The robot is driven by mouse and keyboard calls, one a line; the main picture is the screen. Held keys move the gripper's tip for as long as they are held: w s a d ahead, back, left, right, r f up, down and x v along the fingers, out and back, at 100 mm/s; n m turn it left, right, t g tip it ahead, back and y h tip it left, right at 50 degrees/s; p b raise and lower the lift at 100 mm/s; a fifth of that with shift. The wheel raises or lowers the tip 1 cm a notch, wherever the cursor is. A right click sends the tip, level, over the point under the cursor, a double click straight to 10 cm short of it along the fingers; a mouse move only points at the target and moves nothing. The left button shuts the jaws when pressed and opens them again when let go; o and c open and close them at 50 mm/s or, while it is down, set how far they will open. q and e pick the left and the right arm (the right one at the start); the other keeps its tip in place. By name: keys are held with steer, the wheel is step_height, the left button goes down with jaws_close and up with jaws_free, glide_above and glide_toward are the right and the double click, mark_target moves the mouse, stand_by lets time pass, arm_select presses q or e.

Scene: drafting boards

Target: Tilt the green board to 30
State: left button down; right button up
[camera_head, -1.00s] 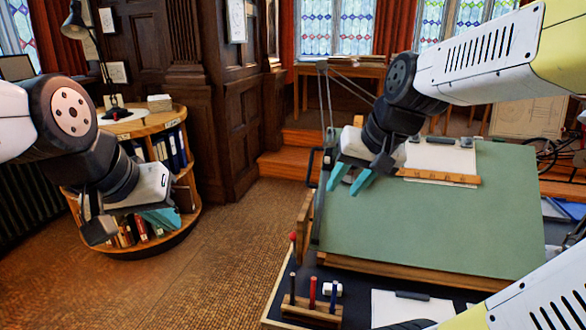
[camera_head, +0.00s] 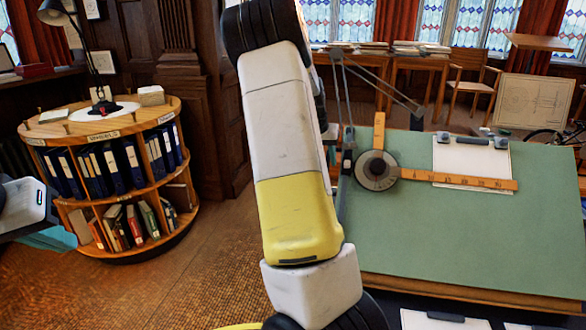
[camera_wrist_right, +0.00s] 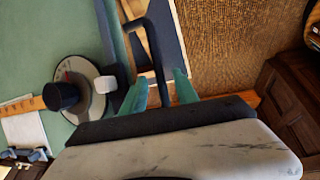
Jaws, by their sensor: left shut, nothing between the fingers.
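The green board (camera_head: 450,235) lies sloped at the right of the head view, with a wooden ruler (camera_head: 475,182) and round protractor head (camera_head: 377,170) on it. In the right wrist view the board (camera_wrist_right: 60,35) fills the upper left. A black bent handle (camera_wrist_right: 146,22) stands beside its edge. My right gripper (camera_wrist_right: 160,92) is open, and the handle's lower end lies between its teal fingers; I cannot tell whether they touch it. In the head view this gripper is hidden behind my right arm. My left gripper (camera_head: 48,238) is shut and empty at the far left, partly out of frame.
A round bookshelf (camera_head: 110,190) with binders and a lamp (camera_head: 85,45) stands at the left. White paper (camera_head: 470,158) is clipped on the board. A wooden chair (camera_head: 470,75) and tables stand behind. Open floor (camera_head: 190,285) lies between bookshelf and board.

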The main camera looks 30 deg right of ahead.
steer(key=x, duration=0.7)
steer(key=shift+s, duration=0.1)
jaws_close()
stand_by(1.2)
